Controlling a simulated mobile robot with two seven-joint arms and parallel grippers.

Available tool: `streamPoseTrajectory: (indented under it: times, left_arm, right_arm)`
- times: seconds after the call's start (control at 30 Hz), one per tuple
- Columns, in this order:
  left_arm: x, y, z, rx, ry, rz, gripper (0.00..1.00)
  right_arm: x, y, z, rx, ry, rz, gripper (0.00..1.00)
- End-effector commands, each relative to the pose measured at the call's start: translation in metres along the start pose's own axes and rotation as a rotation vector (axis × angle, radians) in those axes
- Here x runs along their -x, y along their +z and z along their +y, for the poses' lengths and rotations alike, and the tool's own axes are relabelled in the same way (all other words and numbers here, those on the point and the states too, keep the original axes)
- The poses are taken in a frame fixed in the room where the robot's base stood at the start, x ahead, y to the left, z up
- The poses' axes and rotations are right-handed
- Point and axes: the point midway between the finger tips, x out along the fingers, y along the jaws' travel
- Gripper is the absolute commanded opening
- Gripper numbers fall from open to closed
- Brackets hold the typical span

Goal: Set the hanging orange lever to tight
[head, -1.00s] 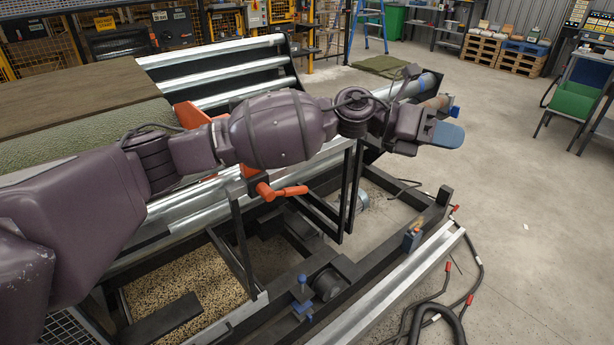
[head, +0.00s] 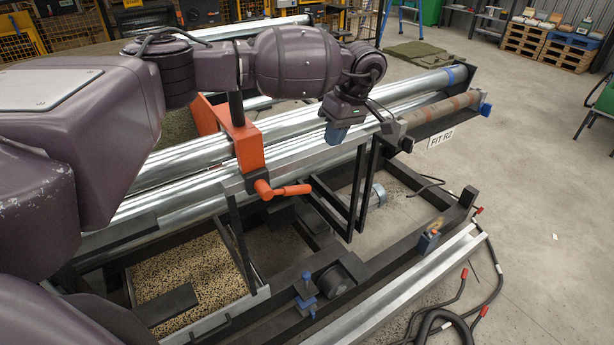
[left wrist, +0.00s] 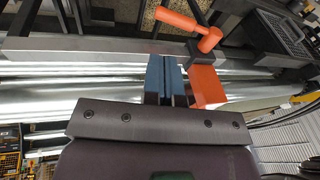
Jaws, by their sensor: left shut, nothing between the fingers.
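The orange lever (head: 284,190) sits at the lower front end of an orange bracket (head: 247,145). Its handle sticks out to the right, close to level, in the head view. The lever (left wrist: 190,24) also shows at the top of the left wrist view, with the orange bracket (left wrist: 207,84) below it. My left gripper (head: 336,132) points down above the front rail, up and to the right of the lever, apart from it. Its blue fingers (left wrist: 164,72) are shut and empty, beside the bracket in the wrist view. My right gripper is out of view.
Long silver rollers (head: 190,165) run behind the lever. A black upright frame (head: 358,190) stands right of it. A tray of grain (head: 185,275) lies below left. A rusty roller (head: 440,108) with a "FIT R2" sign (head: 441,139) is at the right.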

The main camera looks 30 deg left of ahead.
Motion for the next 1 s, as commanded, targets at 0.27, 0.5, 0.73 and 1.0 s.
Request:
streamPoseTrajectory:
  times: [0.27,0.5,0.73,1.0]
  left_arm:
    - [0.001,-0.009,-0.016,-0.131,-0.103,0.055,0.00]
    - [0.001,-0.009,-0.016,-0.140,-0.101,0.052,0.00]
    - [-0.003,-0.009,-0.016,-0.139,-0.100,0.051,0.00]
    - [-0.040,-0.011,-0.020,-0.138,-0.103,0.050,0.00]
  right_arm:
    - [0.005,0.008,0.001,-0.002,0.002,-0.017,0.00]
    - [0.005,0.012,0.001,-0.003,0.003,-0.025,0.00]
    - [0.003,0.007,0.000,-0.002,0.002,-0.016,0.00]
    - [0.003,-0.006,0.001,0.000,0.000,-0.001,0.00]
